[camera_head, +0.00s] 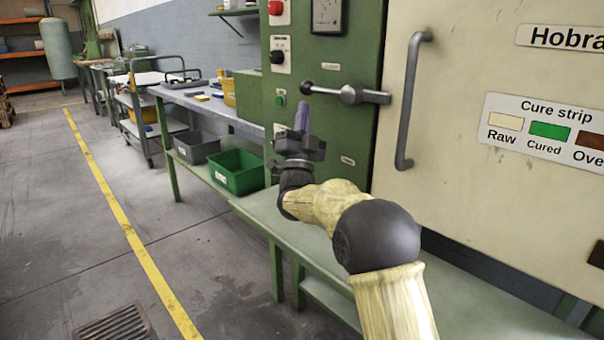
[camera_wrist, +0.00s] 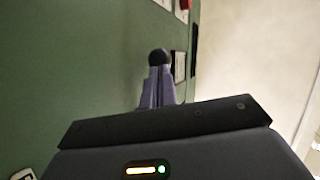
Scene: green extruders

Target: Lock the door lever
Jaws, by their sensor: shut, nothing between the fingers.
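The door lever (camera_head: 350,94) is a grey metal bar lying about level across the seam between the green machine panel and the cream door (camera_head: 480,60). Its black knob end points left, over the green panel. My gripper (camera_head: 303,106) is shut and empty, with its purple-grey fingers pointing up just below the knob. In the wrist view the gripper fingers (camera_wrist: 158,82) are together and the black knob (camera_wrist: 159,57) shows right beyond their tips. I cannot tell whether they touch it. The rest of the lever is hidden in the wrist view.
A vertical grey door handle (camera_head: 410,100) stands right of the lever. A black knob and a green button (camera_head: 280,100) are on the panel to the left. A green ledge (camera_head: 460,290) runs below the door. A workbench with bins (camera_head: 237,172) stands at the left.

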